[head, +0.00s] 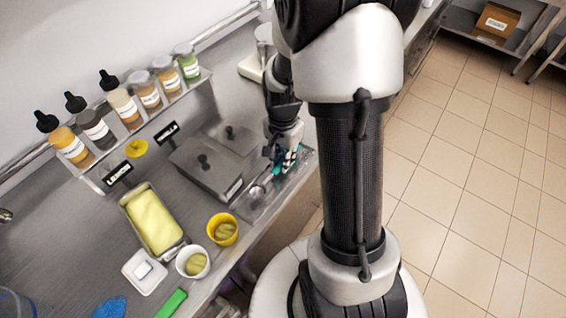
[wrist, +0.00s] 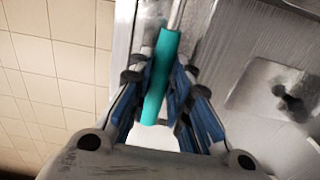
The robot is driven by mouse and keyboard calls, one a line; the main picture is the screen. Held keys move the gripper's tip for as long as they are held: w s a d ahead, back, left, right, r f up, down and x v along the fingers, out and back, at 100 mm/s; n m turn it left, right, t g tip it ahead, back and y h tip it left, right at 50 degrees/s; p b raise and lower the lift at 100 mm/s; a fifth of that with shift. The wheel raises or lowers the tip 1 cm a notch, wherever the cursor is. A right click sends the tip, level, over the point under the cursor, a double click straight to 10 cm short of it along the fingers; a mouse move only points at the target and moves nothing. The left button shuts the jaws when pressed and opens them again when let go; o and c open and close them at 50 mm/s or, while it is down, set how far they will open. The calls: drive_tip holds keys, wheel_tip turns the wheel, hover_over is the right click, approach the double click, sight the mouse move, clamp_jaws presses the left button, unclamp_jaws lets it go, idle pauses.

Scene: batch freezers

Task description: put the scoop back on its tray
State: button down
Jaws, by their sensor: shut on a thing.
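The scoop (head: 257,192) has a metal bowl and a teal handle. My gripper (head: 283,157) is shut on the teal handle, near the front edge of the counter. In the wrist view the teal handle (wrist: 162,75) stands between the blue-padded fingers of my gripper (wrist: 168,85), and its metal shank runs out of the top of the picture. A shallow metal tray (head: 304,157) lies under the scoop and gripper, right of the lidded pans. I cannot tell whether the scoop touches it. The gripper hides part of the handle and tray.
Lidded steel pans (head: 208,172) stand left of the scoop. A pan of yellow ice cream (head: 153,220), a yellow cup (head: 222,229) and a white cup (head: 193,261) stand further left. Bottles and jars line the rear shelf (head: 150,130). Open tiled floor lies right.

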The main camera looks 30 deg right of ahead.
drive_tip(key=shift+f, duration=1)
drive_tip(key=shift+f+b, duration=0.2)
drive_tip(key=shift+b, duration=0.1)
drive_tip(key=c, duration=1.5)
unclamp_jaws()
drive_tip(key=shift+r, duration=0.2)
wheel_tip(320, 180, up, 12)
drive_tip(key=p, duration=0.4)
drive_tip(key=s+a+r+n+t, duration=0.1)
drive_tip(key=s+a+r+n, duration=0.3)
drive_tip(key=r, duration=0.1)
drive_tip(key=s+a+r+n+t, duration=0.2)
drive_tip(key=s+a+r+n, duration=0.2)
drive_tip(key=s+r+n, duration=0.1)
drive_tip(key=s+a+r+n+t, duration=0.1)
drive_tip(key=s+a+r+n, duration=0.4)
drive_tip(key=r, duration=0.1)
drive_tip(key=shift+s+t, duration=0.2)
drive_tip(key=shift+t, duration=0.1)
